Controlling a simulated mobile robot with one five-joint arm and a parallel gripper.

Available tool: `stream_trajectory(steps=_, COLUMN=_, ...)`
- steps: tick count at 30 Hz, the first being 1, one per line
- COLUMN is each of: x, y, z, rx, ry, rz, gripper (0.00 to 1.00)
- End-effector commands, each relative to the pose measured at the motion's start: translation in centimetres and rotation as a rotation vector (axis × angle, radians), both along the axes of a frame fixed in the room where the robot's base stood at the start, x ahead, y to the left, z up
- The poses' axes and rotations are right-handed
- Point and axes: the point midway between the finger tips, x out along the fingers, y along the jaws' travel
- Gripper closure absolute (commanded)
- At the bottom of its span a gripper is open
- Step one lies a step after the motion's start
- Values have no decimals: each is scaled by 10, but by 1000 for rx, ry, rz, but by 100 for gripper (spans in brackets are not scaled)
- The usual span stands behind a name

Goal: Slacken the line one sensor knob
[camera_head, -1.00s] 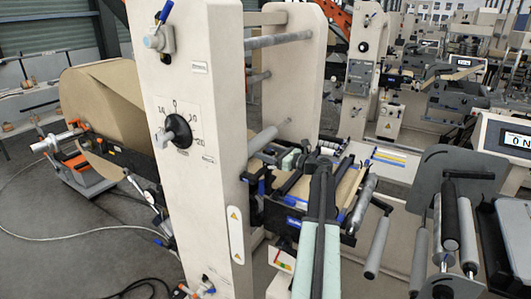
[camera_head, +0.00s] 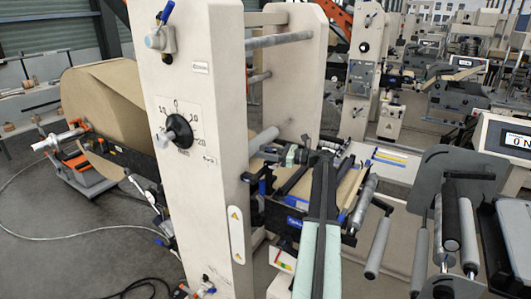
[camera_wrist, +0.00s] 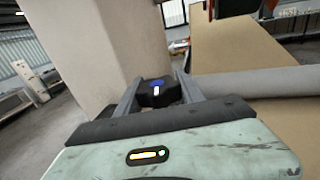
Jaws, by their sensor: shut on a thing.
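In the wrist view a black knob (camera_wrist: 158,97) with a blue cap and a white mark sits between the two fingers of my gripper (camera_wrist: 158,93). The gripper is shut on the knob, one finger on each side. The white mark points toward the camera, near the middle of the picture. In the head view my gripper (camera_head: 296,154) is over the roller unit beside the beige column; the knob itself cannot be made out there.
A beige column (camera_head: 185,210) with a round black dial knob (camera_head: 178,132) stands at left. A large brown paper roll (camera_head: 100,100) is behind it. Metal rollers (camera_head: 377,248) and a grey plate stand at right. A grey roller (camera_wrist: 255,83) runs close right of the gripper.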

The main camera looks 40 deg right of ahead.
Motion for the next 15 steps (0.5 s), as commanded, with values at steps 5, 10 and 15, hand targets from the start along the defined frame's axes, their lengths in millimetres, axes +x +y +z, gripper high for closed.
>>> stream_trajectory(steps=5, x=-1, y=0, z=-1, rx=-2, ry=1, rz=120, gripper=96)
stream_trajectory(steps=10, x=-3, y=2, z=-1, rx=-2, ry=2, rz=138, gripper=96)
stream_trajectory(steps=15, x=-3, y=2, z=-1, rx=-3, ry=3, rz=136, gripper=96)
